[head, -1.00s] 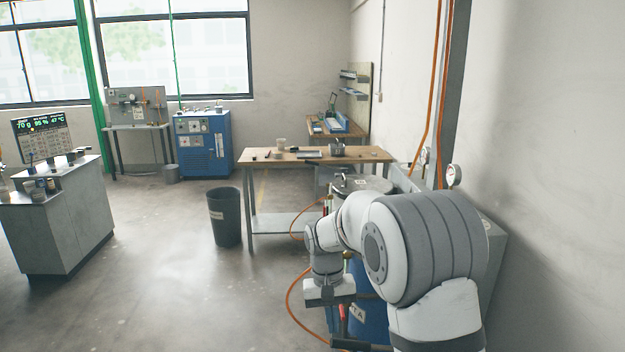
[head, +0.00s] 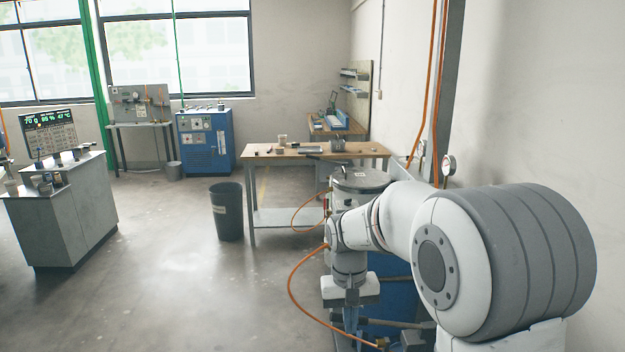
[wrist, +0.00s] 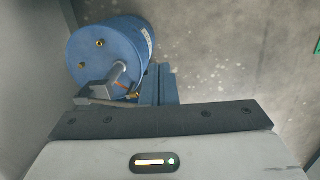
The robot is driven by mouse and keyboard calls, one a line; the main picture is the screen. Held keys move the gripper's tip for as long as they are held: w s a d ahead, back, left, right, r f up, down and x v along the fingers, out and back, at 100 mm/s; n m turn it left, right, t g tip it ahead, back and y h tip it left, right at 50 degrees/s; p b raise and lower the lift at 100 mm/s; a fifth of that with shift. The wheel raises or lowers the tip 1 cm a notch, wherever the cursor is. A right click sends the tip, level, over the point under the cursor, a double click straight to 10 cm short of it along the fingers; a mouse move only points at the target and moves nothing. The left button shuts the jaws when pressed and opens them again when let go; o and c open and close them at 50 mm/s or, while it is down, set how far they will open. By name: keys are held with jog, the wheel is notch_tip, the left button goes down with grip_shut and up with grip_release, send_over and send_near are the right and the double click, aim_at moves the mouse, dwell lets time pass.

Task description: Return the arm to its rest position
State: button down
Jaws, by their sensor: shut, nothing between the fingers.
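My arm, white with grey bands, fills the lower right of the head view and bends down at the wrist. My gripper (head: 351,322) hangs below it, pointing at the floor, in front of the blue drum. In the wrist view the fingers of my gripper (wrist: 158,86) are together with nothing held. A blue drum (wrist: 108,45) with brass plugs and a grey fitting on top stands beyond them, seen from above. I cannot tell whether the fingers touch the fitting.
A steel-lidded vessel (head: 360,180) and an orange hose (head: 293,280) are close to my arm. A wooden workbench (head: 370,151) and a dark bin (head: 228,210) stand beyond. The wall is close on the right. Open floor lies left, up to a grey console (head: 75,225).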

jog(key=s+d+f+t+b, duration=0.1)
jog(key=s+d+f+b, duration=0.1)
jog(key=s, duration=0.7)
jog(key=s+d+f+t+b, duration=0.1)
jog(key=s+d+b, duration=0.4)
jog(key=s, duration=0.5)
jog(key=shift+s+f+t+y, duration=0.3)
jog(key=shift+f+t+y, duration=0.1)
jog(key=shift+t, duration=0.4)
